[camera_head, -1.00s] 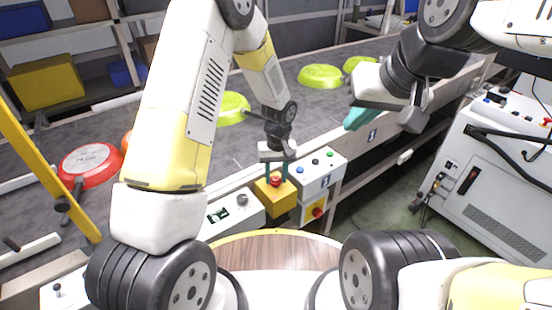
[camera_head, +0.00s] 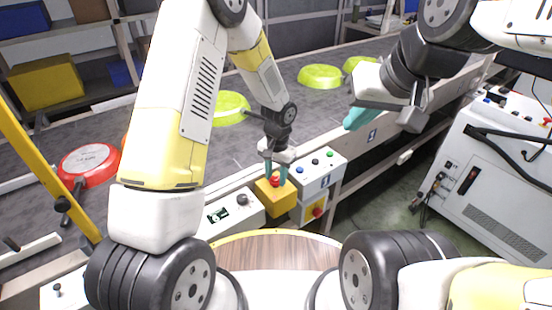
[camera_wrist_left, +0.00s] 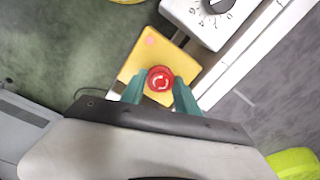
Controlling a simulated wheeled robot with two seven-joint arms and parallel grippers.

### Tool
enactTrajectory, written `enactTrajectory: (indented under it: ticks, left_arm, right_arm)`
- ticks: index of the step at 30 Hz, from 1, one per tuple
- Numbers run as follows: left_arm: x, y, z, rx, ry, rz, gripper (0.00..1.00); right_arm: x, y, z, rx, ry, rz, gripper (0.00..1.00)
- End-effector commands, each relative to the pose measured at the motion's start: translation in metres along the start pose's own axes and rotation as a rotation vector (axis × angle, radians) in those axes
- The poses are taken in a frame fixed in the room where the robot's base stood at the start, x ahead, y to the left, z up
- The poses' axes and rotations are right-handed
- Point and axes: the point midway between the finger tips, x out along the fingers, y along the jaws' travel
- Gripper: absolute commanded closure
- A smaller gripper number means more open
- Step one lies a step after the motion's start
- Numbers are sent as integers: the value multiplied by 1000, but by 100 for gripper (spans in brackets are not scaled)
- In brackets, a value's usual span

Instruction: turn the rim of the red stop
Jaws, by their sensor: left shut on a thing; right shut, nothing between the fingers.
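The red stop (camera_head: 275,181) is a round red button on top of a yellow box (camera_head: 284,197) at the front edge of the conveyor. In the left wrist view the red stop (camera_wrist_left: 160,79) shows white arrows on its face, with the yellow box (camera_wrist_left: 138,56) under it. My left gripper (camera_head: 275,174) points down over the box, its teal fingers shut on the red stop, one on each side. The left wrist view shows the fingers (camera_wrist_left: 160,92) at its rim. My right gripper (camera_head: 352,121) is shut and empty, off to the right above the conveyor's edge.
A white box with coloured buttons (camera_head: 318,170) stands right beside the yellow box, and a white panel with a knob (camera_head: 232,212) lies to its left. Green pans (camera_head: 320,76) and a red pan (camera_head: 89,164) lie on the grey conveyor (camera_head: 200,150). A white cabinet (camera_head: 500,160) stands at right.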

Motion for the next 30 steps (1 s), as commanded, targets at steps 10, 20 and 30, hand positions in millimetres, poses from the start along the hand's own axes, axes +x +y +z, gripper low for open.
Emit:
enactTrajectory:
  ticks: [10,20,30]
  left_arm:
    - [0,0,0,132,5,0,100]
    - [0,0,0,155,6,0,100]
    - [0,0,0,153,6,0,41]
  right_arm:
    - [0,0,0,0,0,0,100]
    - [0,0,0,0,0,0,100]
    - [0,0,0,0,0,0,100]
